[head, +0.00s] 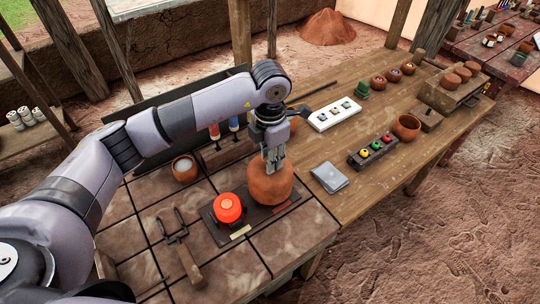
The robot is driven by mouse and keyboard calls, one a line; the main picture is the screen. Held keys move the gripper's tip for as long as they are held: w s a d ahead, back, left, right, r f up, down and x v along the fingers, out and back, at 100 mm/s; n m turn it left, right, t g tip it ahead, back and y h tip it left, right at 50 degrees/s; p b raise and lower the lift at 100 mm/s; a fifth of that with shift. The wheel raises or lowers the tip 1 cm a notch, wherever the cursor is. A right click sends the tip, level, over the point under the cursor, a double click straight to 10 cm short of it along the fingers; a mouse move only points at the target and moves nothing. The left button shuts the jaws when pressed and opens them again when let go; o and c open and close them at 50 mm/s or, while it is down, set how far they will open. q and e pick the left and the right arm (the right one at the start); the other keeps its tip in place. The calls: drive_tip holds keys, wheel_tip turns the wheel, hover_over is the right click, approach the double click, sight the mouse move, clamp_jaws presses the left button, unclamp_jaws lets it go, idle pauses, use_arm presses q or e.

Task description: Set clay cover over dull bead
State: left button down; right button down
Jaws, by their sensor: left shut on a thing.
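My left gripper (273,158) points down and is shut on the top of a rounded, reddish-brown clay cover (270,184). The cover is upright over the right part of a dark tray (254,227). I cannot tell whether its rim touches the tray. No dull bead shows; anything under the cover is hidden. A bright glowing orange-red piece (229,207) sits on the left part of the same tray, beside the cover. My right gripper is not in view.
Tongs (180,245) lie left of the tray, and a clay cup (185,168) with pale contents stands behind. A grey folded cloth (329,177), a rack of coloured beads (372,151), a clay bowl (407,127) and a white tray (334,113) are to the right.

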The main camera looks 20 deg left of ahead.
use_arm(q)
drive_tip(key=shift+f+b, duration=1.2)
drive_tip(key=shift+f, duration=0.35)
drive_tip(key=c, duration=1.4)
unclamp_jaws()
drive_tip(key=shift+r, duration=0.1)
drive_tip(key=shift+o, duration=0.6)
wheel_tip(320, 180, up, 12)
